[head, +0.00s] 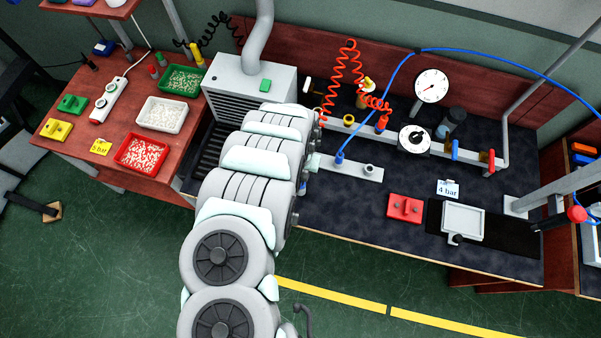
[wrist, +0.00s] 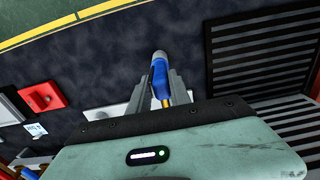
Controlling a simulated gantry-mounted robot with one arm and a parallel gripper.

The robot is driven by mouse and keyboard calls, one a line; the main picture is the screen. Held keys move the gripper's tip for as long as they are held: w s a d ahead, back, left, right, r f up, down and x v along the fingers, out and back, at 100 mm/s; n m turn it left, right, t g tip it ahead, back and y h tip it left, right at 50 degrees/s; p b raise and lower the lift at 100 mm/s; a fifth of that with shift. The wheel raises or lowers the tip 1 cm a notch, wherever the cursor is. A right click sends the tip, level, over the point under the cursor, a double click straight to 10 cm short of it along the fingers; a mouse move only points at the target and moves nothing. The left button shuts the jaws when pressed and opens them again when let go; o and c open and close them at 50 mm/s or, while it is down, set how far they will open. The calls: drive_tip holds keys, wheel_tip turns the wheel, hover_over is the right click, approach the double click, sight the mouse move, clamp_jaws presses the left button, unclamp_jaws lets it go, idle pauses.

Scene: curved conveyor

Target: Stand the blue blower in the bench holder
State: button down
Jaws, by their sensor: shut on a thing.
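In the wrist view the blue blower (wrist: 160,80), with a grey end and a brass-coloured part, sits between the two grey fingers of my gripper (wrist: 157,92), which is shut on it. In the head view my arm covers most of the gripper; a small blue piece (head: 302,188) shows beside the arm's edge. A light grey plate with a round socket (head: 375,174), likely the bench holder, lies on the dark bench just right of my arm. A blue fitting on a blue hose (head: 339,158) stands at its left part. My fingers partly cover the plate in the wrist view (wrist: 103,113).
A grey slatted extractor box (head: 250,88) stands left of the plate. A red coiled hose (head: 345,75), a rail with valves (head: 452,153) and gauges (head: 414,138) stand behind. A red block (head: 404,208) lies to the right. The front bench strip is fairly clear.

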drive_tip(key=shift+f+b, duration=0.3)
drive_tip(key=shift+f, duration=0.2)
drive_tip(key=c, duration=1.1)
unclamp_jaws()
wheel_tip(320, 180, up, 11)
drive_tip(key=shift+w+f+p, duration=0.1)
drive_tip(key=shift+p, duration=1.15)
drive_tip(key=shift+d, duration=0.1)
